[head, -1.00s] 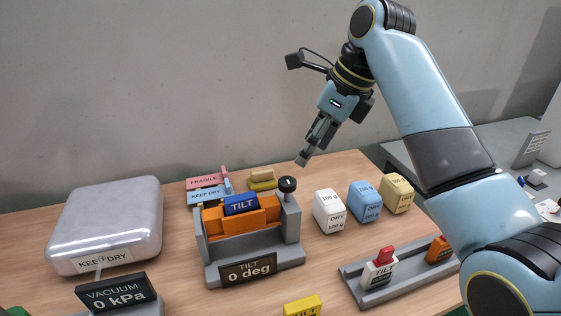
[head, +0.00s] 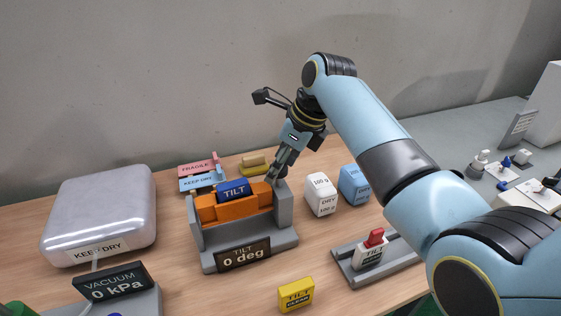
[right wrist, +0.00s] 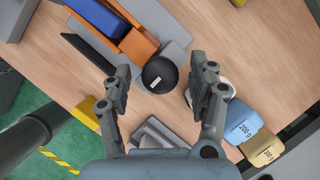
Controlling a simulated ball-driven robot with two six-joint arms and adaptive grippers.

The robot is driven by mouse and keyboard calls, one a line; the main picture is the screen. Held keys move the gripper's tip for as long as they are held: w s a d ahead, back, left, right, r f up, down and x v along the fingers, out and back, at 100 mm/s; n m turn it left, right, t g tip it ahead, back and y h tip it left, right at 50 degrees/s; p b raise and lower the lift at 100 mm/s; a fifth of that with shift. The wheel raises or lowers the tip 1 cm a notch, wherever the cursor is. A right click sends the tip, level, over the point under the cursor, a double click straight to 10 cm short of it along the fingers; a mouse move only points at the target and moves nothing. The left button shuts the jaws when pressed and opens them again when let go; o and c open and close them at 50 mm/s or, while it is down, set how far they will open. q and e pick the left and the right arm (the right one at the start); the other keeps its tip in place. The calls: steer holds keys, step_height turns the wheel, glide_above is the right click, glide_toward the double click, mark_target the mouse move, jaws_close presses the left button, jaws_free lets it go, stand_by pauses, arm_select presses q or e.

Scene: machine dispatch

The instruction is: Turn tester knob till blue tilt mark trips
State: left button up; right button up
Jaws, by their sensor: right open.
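The tilt tester (head: 250,256) is a grey stand with an orange cradle (head: 207,212) that holds a blue tilt mark (head: 233,191). Its display (head: 244,254) reads 0 deg. The cradle looks level. In the right wrist view the round black knob (right wrist: 160,74) lies between the fingers of my right gripper (right wrist: 160,88), which is open with a gap on both sides. In the head view the right gripper (head: 275,178) comes down from above at the tester's right post and hides the knob. My left gripper is not in view.
White (head: 320,195) and blue (head: 354,184) weight blocks stand right of the tester. A grey tray (head: 350,275) holds a white and red tilt mark (head: 371,251). A yellow tilt block (head: 296,294) lies in front. A vacuum display (head: 110,281) and a silver case (head: 98,210) are at left.

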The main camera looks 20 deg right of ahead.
steer(key=shift+c, duration=1.9)
steer(key=c, duration=0.7)
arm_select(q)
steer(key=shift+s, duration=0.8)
arm_select(e)
steer(key=shift+c, duration=0.2)
